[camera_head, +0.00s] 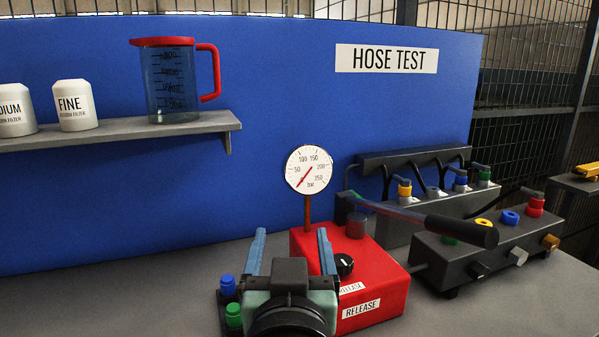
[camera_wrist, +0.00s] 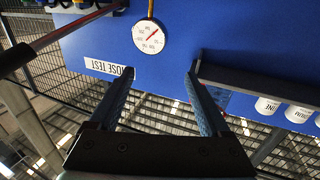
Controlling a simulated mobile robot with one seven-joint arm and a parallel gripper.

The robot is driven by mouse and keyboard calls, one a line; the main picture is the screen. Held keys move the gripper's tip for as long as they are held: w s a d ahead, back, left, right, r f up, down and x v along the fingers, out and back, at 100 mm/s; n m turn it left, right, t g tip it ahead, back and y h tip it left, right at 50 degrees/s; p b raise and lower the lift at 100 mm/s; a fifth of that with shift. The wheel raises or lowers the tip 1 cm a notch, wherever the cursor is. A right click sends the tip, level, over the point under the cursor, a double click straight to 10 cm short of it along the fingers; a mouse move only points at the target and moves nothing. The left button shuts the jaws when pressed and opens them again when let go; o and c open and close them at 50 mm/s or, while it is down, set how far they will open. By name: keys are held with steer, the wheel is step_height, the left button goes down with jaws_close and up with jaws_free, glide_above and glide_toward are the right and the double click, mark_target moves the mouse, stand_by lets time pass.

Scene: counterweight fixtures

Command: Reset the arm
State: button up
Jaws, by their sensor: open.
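My gripper (camera_head: 291,240) is at the lower middle of the head view, in front of the red pump box (camera_head: 385,292). Its two blue fingers stand apart and point up and away, with nothing between them. In the wrist view, which is upside down, my gripper (camera_wrist: 160,72) is also open and empty, facing the blue panel (camera_wrist: 225,45). The gripper body hides the left front of the pump box. The pump's black-gripped lever (camera_head: 460,229) reaches right over the dark valve block. My arm behind the wrist is mostly out of view.
A round gauge (camera_head: 309,168) stands on the pump. Right are a hose rack (camera_head: 425,160) and a valve block (camera_head: 490,255). Blue and green fittings (camera_head: 231,300) sit close left of my gripper. A shelf (camera_head: 120,132) holds a jug (camera_head: 171,85) and filters. The counter's left is clear.

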steer(key=s+d+r+t+p, duration=0.1)
steer(key=s+r+t, duration=0.5)
steer(key=r, duration=0.7)
steer(key=s+r+t+p, duration=0.1)
steer(key=s+r+t, duration=0.45)
steer(key=r, duration=0.85)
step_height(320, 180, up, 15)
steer(key=s+g+p, duration=0.1)
steer(key=g+p, duration=0.1)
steer(key=p, duration=1.4)
